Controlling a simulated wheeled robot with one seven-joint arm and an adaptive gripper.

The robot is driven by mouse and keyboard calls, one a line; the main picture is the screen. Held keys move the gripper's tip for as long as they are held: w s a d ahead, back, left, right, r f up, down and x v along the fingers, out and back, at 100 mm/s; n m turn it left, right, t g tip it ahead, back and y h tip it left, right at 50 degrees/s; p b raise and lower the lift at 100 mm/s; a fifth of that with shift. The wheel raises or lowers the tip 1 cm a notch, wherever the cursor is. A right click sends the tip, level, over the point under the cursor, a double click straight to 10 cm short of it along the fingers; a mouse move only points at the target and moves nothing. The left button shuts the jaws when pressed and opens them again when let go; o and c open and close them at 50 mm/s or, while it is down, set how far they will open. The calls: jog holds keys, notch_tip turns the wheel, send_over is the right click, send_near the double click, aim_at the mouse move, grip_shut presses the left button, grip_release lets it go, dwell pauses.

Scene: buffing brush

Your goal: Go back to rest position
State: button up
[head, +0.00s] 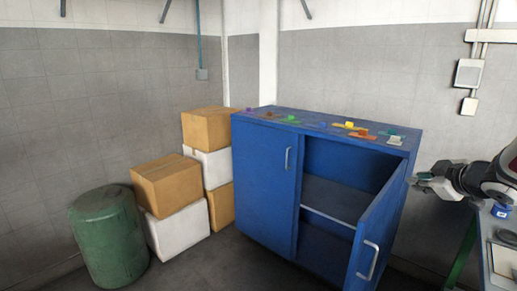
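My gripper (422,181) is at the right side of the head view, pointing left, just right of the blue cabinet's (262,180) open right door (378,235). It is small in the picture, so I cannot tell whether its fingers are apart or together. I see no object clearly held in it. The rest of my arm runs off the right edge.
The cabinet's left door is shut; its shelf (333,199) looks empty. Several small coloured items, including an orange one (361,133), lie on top. A green barrel (108,237) and stacked boxes (167,184) stand left. A table with a blue item (501,210) is at right.

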jog(key=s+a+r+m+g+h+p, duration=0.1)
jog(key=s+a+r+m+g+h, duration=0.4)
jog(key=s+a+r, duration=0.55)
jog(key=s+a+f+m+g+y, duration=0.1)
jog(key=s+a+f+y, duration=0.1)
jog(key=s+a, duration=0.3)
jog(key=s+a+f+m+g+y+p, duration=0.1)
jog(key=s+a, duration=0.4)
jog(key=s, duration=0.6)
jog(key=s+a+f+m+g+y, duration=0.1)
jog(key=s+a+f, duration=0.3)
jog(key=s, duration=0.4)
jog(key=shift+s+a+y+p, duration=0.2)
jog(key=shift+a+y+p, duration=0.1)
jog(key=shift+a+y, duration=0.55)
